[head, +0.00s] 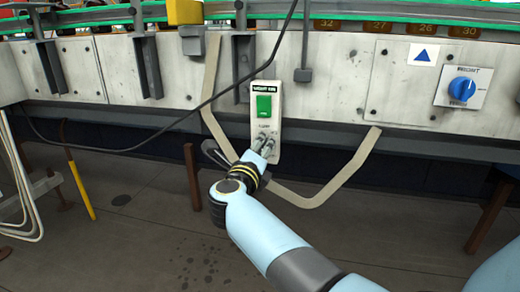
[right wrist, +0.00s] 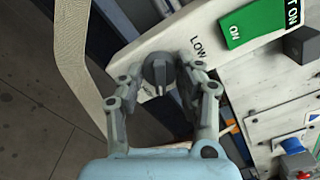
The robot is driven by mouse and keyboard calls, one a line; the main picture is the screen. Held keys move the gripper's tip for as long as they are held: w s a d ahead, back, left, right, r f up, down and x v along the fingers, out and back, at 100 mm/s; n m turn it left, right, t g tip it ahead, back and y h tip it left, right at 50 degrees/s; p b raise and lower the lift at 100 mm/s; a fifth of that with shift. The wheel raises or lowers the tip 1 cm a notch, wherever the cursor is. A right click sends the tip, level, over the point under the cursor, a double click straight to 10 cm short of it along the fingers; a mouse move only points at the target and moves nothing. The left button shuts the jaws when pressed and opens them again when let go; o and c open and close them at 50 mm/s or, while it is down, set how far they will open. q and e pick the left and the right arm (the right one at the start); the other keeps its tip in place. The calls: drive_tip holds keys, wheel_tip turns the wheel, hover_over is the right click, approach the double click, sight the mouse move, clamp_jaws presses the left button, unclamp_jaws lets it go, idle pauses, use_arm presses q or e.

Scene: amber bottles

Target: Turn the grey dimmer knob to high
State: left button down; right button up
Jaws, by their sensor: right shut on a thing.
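The grey dimmer knob (right wrist: 158,70) is a round dark knob with a raised ridge, seen in the right wrist view. It sits on a pale control plate (head: 257,153) on the machine's front. The word LOW is printed beside the knob; no HIGH mark can be read. My right gripper (right wrist: 161,76) is shut on the knob, one finger on each side. In the head view the right gripper (head: 264,143) reaches the lower part of the plate, and its fingers largely hide the knob. My left gripper is not in view.
A green rocker switch (head: 264,107) marked ON is just above the knob. A black cable (head: 225,88) hangs past the plate. A blue rotary switch (head: 462,88) is far right on the panel. A beige strip (head: 350,168) loops below the plate. The floor in front is open.

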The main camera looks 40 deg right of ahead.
drive_tip(key=shift+f, duration=0.1)
drive_tip(key=o, duration=1.1)
drive_tip(key=shift+o, duration=0.2)
